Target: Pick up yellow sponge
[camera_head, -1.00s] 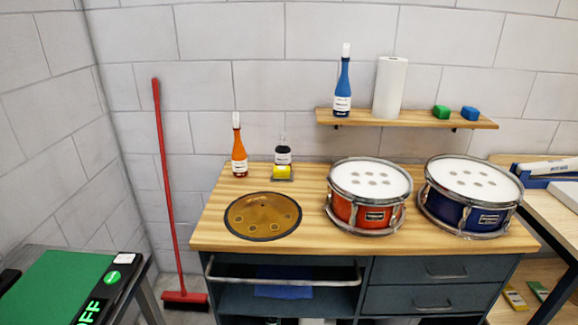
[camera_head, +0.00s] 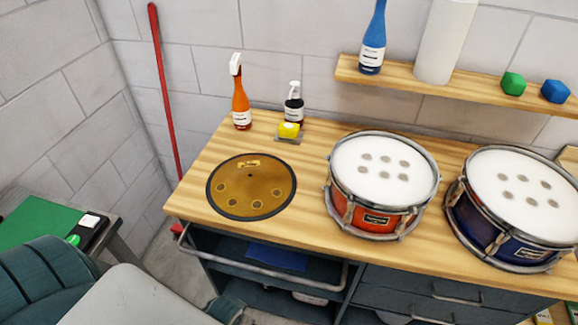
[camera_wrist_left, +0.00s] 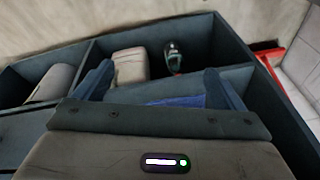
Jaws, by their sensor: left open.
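The yellow sponge (camera_head: 289,130) sits in a small grey holder (camera_head: 288,138) at the back of the wooden bench top, in front of a dark spray bottle (camera_head: 294,106). My left arm comes in at the lower left of the head view. In the left wrist view my left gripper (camera_wrist_left: 160,84) is open, its two fingers wide apart with nothing held between them. It faces the bench's open shelves, low and well away from the sponge. The sponge is not in the wrist view. My right gripper is not in view.
An orange spray bottle (camera_head: 241,100) stands left of the sponge. A round amber drum pad (camera_head: 251,187) lies in front, and red (camera_head: 382,186) and blue (camera_head: 514,208) drums stand to the right. A rail (camera_head: 262,268) runs along the bench front. A blue cloth (camera_wrist_left: 190,101) lies on the shelf.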

